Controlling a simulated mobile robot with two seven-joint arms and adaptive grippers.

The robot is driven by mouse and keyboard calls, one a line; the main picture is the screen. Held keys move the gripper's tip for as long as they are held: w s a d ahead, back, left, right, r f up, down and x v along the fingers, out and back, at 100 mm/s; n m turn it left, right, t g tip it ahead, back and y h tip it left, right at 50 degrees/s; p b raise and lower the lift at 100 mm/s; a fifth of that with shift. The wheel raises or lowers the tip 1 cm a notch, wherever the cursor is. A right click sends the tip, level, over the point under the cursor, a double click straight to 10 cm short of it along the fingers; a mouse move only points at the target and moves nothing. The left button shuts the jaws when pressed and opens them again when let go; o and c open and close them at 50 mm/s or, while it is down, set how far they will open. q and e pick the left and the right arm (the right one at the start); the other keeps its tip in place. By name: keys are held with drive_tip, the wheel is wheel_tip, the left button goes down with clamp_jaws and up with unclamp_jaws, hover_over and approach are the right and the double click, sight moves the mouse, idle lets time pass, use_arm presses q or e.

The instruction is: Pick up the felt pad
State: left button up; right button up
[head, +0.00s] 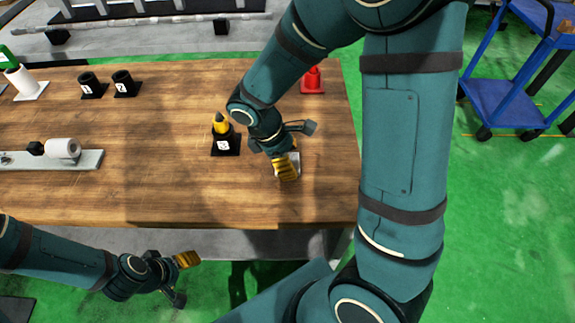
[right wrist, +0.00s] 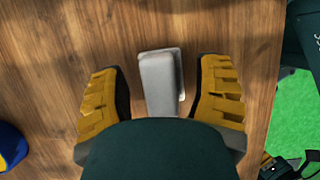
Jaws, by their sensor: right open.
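The felt pad is a pale grey-white block (right wrist: 160,72) in the right wrist view, lying on the wooden table. In the head view a bit of it (head: 294,158) shows beside my right gripper (head: 285,170), which hides the rest. My right gripper is open, with its yellow fingers on either side of the pad in the right wrist view, and a gap shows on both sides. My left gripper (head: 180,277) is off the table's front edge, low at the left; its jaw opening is not clear.
A black holder with a yellow-tipped item (head: 222,125) stands left of my right gripper. A red object (head: 313,80) is behind it. Black cups (head: 92,86) and a grey plate with a white roller (head: 63,148) are at the left. The table's (head: 330,190) front right is clear.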

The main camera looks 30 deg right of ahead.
sight(291, 156)
drive_tip(key=shift+s+d+f, duration=0.1)
drive_tip(key=shift+f, duration=0.25)
clamp_jaws()
wheel_tip(291, 156, up, 10)
drive_tip(key=p, duration=0.3)
idle(0.3)
